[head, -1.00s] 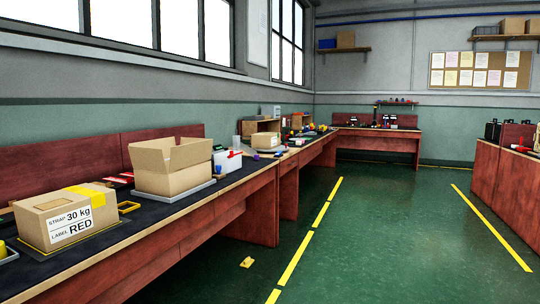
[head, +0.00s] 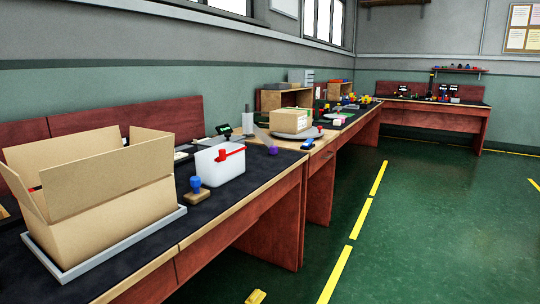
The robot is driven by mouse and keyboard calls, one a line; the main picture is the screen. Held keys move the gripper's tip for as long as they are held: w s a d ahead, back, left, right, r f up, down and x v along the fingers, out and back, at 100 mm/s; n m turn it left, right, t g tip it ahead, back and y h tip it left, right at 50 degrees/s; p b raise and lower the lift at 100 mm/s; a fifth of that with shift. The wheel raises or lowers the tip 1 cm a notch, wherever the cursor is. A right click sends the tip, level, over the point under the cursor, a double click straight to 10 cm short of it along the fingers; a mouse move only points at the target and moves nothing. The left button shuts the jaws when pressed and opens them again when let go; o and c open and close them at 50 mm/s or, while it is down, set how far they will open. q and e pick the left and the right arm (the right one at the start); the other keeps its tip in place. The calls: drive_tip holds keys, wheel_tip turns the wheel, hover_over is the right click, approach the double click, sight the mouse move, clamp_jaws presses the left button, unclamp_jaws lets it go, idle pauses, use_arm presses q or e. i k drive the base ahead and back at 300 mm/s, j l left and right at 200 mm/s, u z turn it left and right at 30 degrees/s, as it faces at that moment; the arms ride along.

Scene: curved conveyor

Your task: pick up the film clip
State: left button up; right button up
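I cannot surely pick out the film clip. A small yellow piece (head: 256,296) lies on the green floor at the bottom edge, partly cut off, and I cannot tell what it is. A red piece (head: 230,152) sits at the top of a white bin (head: 217,172) on the left bench; its kind is unclear too. Neither of my grippers is in view.
An open cardboard box (head: 95,222) stands in a grey tray (head: 125,245) on the near bench. A blue-topped stamp (head: 197,188) and a closed carton (head: 290,121) are farther along. The floor (head: 420,225) right of the benches is clear, with yellow lines (head: 358,222).

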sight(273, 150)
drive_tip(key=i, duration=0.15)
drive_tip(key=i+l+u, duration=0.1)
drive_tip(key=u, duration=0.6)
drive_tip(key=i+l+u, duration=0.4)
drive_tip(key=l+u, duration=0.2)
drive_tip(key=i+l+u, duration=0.15)
drive_tip(key=l+u, duration=0.2)
drive_tip(key=l, duration=0.15)
